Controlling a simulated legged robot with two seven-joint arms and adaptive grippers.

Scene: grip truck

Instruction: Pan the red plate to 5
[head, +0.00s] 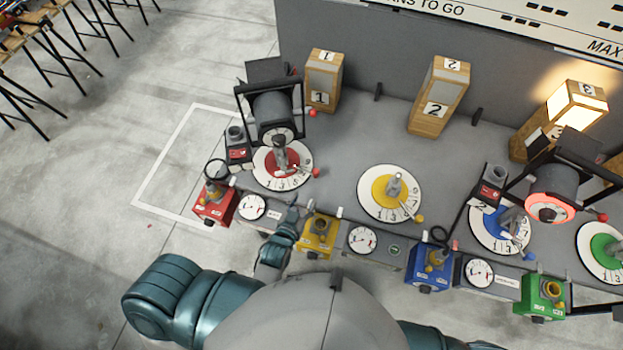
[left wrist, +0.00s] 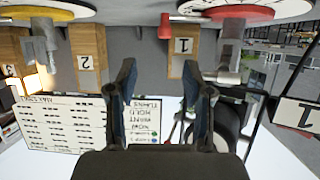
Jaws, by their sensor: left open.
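The red plate (head: 272,170) is a red disc in a white ring with black numbers, set at the left of the grey bench. A grey post stands at its middle, and a small red knob (head: 316,172) shows at its right edge. I cannot tell which number is set. My left gripper (head: 293,212) is in front of the bench edge, below the plate in the picture, touching nothing that I can make out. In the left wrist view, which looks upside down, its fingers (left wrist: 168,85) are apart and empty, and the red plate (left wrist: 243,12) is at the upper right.
A lamp (head: 272,108) stands behind the red plate. The yellow plate (head: 379,190), blue plate (head: 488,222) and green plate (head: 600,246) lie to the right. A red box (head: 212,205) and a yellow box (head: 318,238) flank my left gripper. Numbered wooden boxes stand behind.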

